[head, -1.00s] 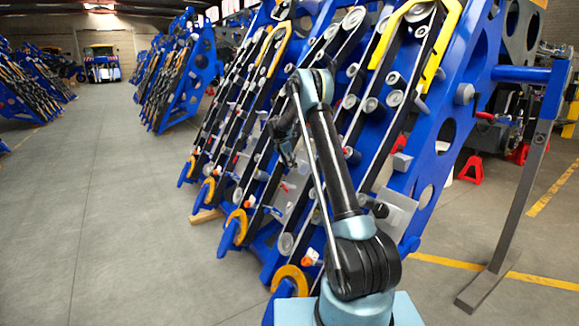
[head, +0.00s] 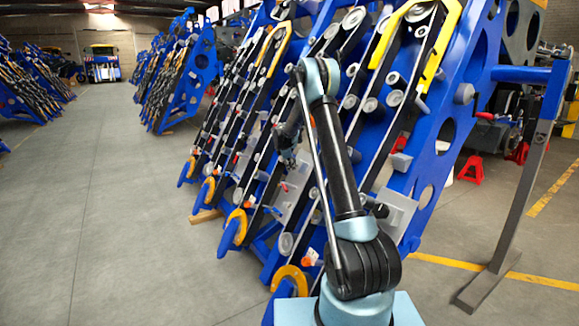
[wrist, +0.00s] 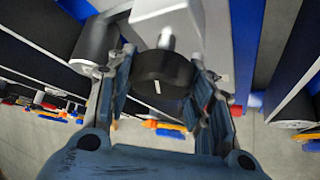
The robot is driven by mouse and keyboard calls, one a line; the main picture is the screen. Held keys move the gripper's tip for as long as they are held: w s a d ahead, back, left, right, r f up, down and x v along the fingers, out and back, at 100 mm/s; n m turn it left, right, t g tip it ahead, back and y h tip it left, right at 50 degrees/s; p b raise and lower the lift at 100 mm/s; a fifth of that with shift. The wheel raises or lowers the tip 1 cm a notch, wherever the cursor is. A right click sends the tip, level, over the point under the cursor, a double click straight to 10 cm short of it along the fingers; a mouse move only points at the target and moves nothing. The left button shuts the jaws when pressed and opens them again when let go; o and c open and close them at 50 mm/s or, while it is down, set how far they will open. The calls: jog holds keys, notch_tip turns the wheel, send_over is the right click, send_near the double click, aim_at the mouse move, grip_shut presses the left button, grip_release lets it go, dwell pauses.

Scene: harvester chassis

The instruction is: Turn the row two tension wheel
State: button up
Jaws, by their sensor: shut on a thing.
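In the wrist view a black round tension wheel (wrist: 163,76) with a short white mark sits on a pale shaft that runs into a light grey block (wrist: 166,20). My gripper (wrist: 162,58) is around it, one finger on each side, shut on the wheel. In the head view my gripper (head: 287,148) is small and dark, in among the belts and rollers of the blue row units; the wheel cannot be made out there.
Tilted blue row units with black belts, yellow guides (head: 440,45) and orange tips (head: 292,277) stand close around my arm. A grey roller (wrist: 95,45) is beside the left finger. The floor (head: 110,220) at left is clear.

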jog(key=o, duration=1.1)
jog(key=shift+c, duration=0.2)
jog(key=shift+r, duration=0.1)
jog(key=v, duration=1.1)
jog(key=shift+s+a+r, duration=0.15)
jog(key=shift+s+r, duration=0.05)
jog(key=shift+s, duration=0.1)
